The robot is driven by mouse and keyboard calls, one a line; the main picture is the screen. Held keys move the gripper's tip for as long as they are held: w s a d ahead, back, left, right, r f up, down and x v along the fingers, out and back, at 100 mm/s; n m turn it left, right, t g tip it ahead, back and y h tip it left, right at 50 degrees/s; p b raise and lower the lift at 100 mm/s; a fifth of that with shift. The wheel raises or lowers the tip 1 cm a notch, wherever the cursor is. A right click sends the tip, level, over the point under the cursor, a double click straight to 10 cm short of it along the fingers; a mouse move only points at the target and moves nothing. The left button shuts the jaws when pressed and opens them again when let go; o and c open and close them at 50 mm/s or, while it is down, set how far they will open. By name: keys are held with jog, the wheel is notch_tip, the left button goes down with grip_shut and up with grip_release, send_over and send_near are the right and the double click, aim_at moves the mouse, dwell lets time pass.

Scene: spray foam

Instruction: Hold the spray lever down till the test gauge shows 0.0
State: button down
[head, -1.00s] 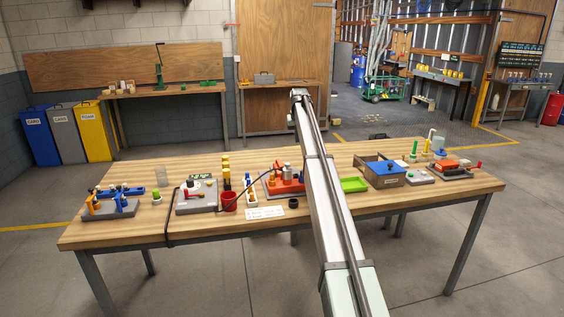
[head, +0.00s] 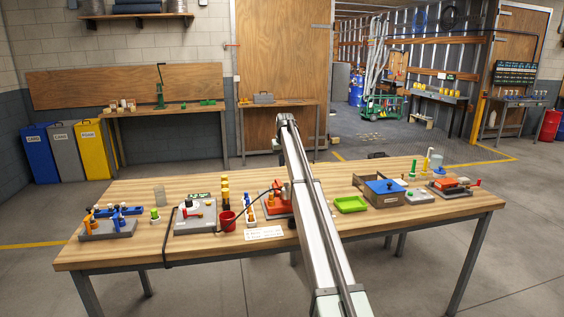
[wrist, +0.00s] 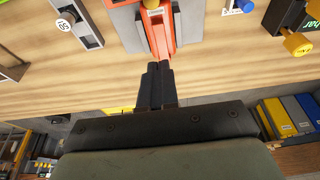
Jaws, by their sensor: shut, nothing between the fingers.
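A red-orange device (head: 276,206) stands on the table, partly hidden behind my arm in the head view. In the wrist view its long orange part (wrist: 160,32) lies just beyond my fingertips. My gripper (wrist: 159,70) is shut, with its dark fingers together and empty. The fingertips overlap the near end of the orange part; I cannot tell if they touch it. The head view does not show my gripper. The display's reading is too small to make out.
A dark hose runs between the grey box and the red device, past a red cup (head: 226,221). A white note (head: 264,233) lies in front.

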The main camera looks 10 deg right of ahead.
send_near(279, 184)
jog(key=f, duration=0.5)
jog(key=shift+w+d, duration=0.15)
jog(key=shift+d, duration=0.1)
jog(key=shift+f, duration=0.6)
jog(key=shift+s+f, duration=0.2)
jog(key=shift+f, duration=0.55)
jog(key=shift+w+r, duration=0.1)
jog(key=shift+r, duration=0.95)
